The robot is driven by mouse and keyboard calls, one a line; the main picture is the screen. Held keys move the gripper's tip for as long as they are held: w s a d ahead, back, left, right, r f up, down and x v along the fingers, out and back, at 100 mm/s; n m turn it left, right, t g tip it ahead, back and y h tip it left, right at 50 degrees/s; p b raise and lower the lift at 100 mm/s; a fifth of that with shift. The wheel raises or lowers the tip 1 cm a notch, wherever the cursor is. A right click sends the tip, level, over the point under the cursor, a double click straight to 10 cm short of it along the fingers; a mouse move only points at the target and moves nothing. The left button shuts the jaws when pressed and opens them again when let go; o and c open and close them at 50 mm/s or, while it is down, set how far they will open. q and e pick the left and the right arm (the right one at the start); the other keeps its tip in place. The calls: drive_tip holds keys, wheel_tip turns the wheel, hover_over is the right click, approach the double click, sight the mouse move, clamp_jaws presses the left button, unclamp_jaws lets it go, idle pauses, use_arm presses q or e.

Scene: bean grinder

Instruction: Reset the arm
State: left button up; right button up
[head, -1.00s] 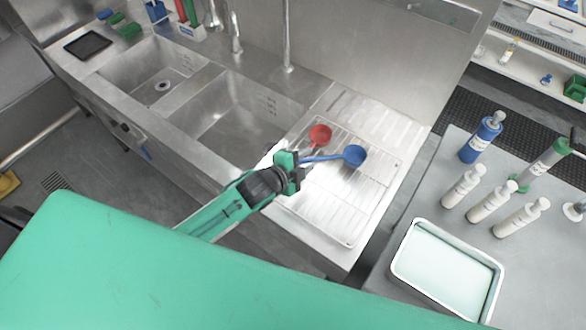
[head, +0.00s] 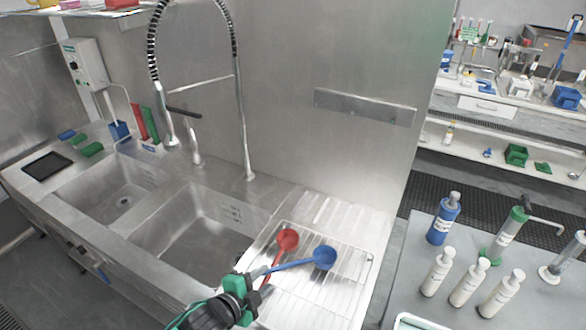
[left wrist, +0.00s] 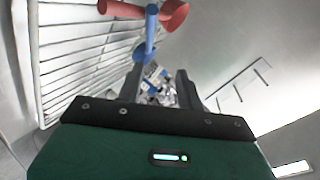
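My left gripper (head: 256,277) is at the front left edge of the wire drying rack (head: 345,283) beside the sink. In the left wrist view its two fingers (left wrist: 160,85) stand apart with a gap between them. A blue scoop (head: 324,257) lies on the rack, its handle pointing toward my left gripper. In the left wrist view the end of the blue handle (left wrist: 149,35) shows just beyond the fingertips, nearer the left finger. A red scoop (head: 287,239) lies beside it, its handle crossing under or near the blue one. My right gripper is not in view.
The double steel sink (head: 190,235) with a tall spring tap (head: 240,110) is left of the rack. A grey table (head: 400,270) at the right holds a blue bottle (head: 443,220), several white bottles (head: 437,272) and a tray (head: 415,321).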

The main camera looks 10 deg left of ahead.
use_arm(q)
drive_tip(key=shift+s, duration=0.1)
drive_tip(key=s+a+f+n+g+y, duration=0.2)
drive_tip(key=s+a+n+g+y, duration=0.15)
drive_tip(key=s+n, duration=0.6)
drive_tip(key=s+a+f+n+g+y, duration=0.2)
drive_tip(key=s+a+n+g, duration=0.4)
drive_tip(key=s, duration=0.6)
drive_tip(key=s+d+f+x, duration=0.1)
drive_tip(key=s+x, duration=0.2)
drive_tip(key=x, duration=1.2)
drive_tip(key=s+f+x, duration=0.1)
drive_tip(key=s+x, duration=0.3)
drive_tip(key=x, duration=1.1)
drive_tip(key=s+a+f+g, duration=0.1)
drive_tip(key=s+a+f, duration=0.2)
drive_tip(key=s+f, duration=1.6)
drive_tip(key=shift+s+g, duration=0.35)
